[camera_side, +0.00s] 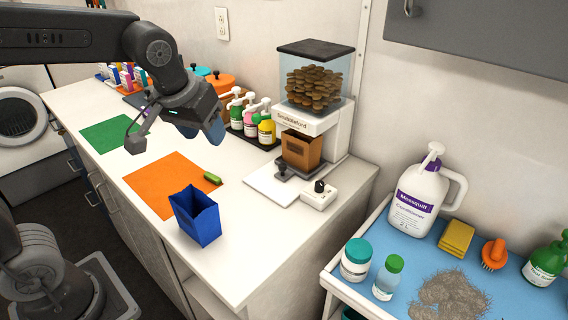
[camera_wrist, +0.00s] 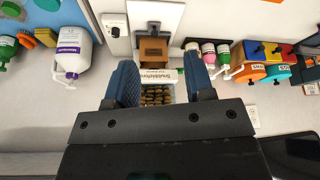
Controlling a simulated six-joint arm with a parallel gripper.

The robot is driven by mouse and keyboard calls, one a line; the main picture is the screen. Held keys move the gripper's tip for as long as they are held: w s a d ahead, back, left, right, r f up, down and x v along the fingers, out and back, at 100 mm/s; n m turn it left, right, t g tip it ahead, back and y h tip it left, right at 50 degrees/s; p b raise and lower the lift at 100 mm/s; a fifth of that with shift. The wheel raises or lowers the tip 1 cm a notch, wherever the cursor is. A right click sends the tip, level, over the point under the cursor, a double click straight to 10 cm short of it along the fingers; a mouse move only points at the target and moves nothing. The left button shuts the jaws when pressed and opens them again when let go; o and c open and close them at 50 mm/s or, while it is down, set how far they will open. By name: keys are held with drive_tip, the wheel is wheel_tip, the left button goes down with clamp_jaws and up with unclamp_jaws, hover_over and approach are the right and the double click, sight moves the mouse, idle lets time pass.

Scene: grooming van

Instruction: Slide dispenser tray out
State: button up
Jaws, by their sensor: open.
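The dispenser (camera_side: 312,120) stands against the wall at the far right end of the counter, with brown biscuits in its clear hopper. Its brown tray (camera_side: 301,150) sits under the white body, above the white base plate, with a dark handle low at its front. The tray (camera_wrist: 153,47) also shows in the wrist view, beyond and between my fingers. My gripper (camera_side: 213,128) is in the air over the counter, left of the dispenser and apart from it. In the wrist view my gripper (camera_wrist: 160,75) has its two blue fingers spread with nothing held between them.
Pump bottles (camera_side: 250,122) stand in a dark rack just left of the dispenser. A small white box with a black knob (camera_side: 319,193) is at its front right. A blue open container (camera_side: 196,216) stands near the counter's front edge, by an orange mat (camera_side: 165,187).

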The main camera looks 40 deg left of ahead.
drive_tip(key=w+f+n+y, duration=0.1)
drive_tip(key=w+f+n, duration=0.2)
drive_tip(key=w, duration=0.8)
drive_tip(key=n+g+y, duration=0.1)
drive_tip(key=n, duration=0.2)
approach(283, 165)
drive_tip(key=x, duration=0.9)
drive_tip(key=shift+a, duration=0.1)
clamp_jaws()
